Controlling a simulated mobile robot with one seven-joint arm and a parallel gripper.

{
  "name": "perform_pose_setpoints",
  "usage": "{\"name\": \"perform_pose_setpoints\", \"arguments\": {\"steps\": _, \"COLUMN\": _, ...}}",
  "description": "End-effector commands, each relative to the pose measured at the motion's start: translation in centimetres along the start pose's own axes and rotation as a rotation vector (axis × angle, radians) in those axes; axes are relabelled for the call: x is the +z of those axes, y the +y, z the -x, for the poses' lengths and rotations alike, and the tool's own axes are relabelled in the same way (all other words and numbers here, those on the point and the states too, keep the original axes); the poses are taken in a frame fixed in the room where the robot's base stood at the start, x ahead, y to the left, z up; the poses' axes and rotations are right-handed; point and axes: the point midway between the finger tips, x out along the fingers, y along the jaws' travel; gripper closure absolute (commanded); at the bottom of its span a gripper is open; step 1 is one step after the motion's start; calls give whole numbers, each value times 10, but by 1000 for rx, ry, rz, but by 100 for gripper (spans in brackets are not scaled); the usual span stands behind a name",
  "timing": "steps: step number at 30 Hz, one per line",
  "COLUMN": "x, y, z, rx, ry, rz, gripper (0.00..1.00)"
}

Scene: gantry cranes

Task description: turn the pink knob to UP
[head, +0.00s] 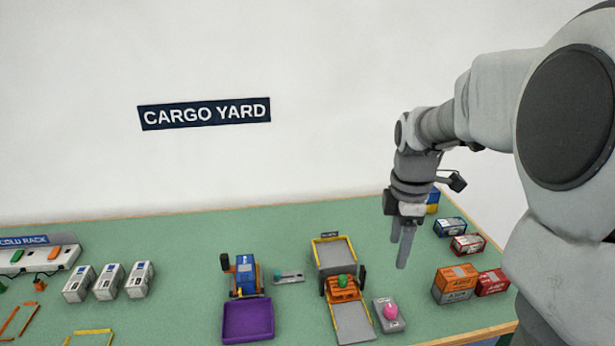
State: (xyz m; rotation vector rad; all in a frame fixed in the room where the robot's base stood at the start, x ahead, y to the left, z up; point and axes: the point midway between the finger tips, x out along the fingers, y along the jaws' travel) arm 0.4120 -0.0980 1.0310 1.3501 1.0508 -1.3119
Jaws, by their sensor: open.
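The pink knob (390,311) sits on a small grey box (400,325) on the green table, to the right of a grey ramp. Any marks on the box are too small to read, so I cannot tell which way the knob points. My gripper (401,256) hangs with its fingers down, above the table and, in the picture, above and slightly right of the knob. It is open and empty, and apart from the knob.
An orange vehicle with a green ball (344,281) is on the ramp structure (354,325) left of the knob. Orange, grey and red containers (458,277) stand to the right. A purple tray (248,320) and blue machine (246,275) are further left.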

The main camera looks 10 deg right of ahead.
Motion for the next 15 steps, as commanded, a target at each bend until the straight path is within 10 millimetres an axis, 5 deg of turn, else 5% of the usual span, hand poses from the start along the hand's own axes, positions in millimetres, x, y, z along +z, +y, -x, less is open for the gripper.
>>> {"name": "perform_pose_setpoints", "arguments": {"steps": 3, "x": 14, "y": 13, "z": -29, "rx": -39, "ry": 16, "rz": 123, "gripper": 32}}
{"name": "perform_pose_setpoints", "arguments": {"steps": 15, "x": 21, "y": 19, "z": -70, "rx": -63, "ry": 30, "rz": 222, "gripper": 32}}
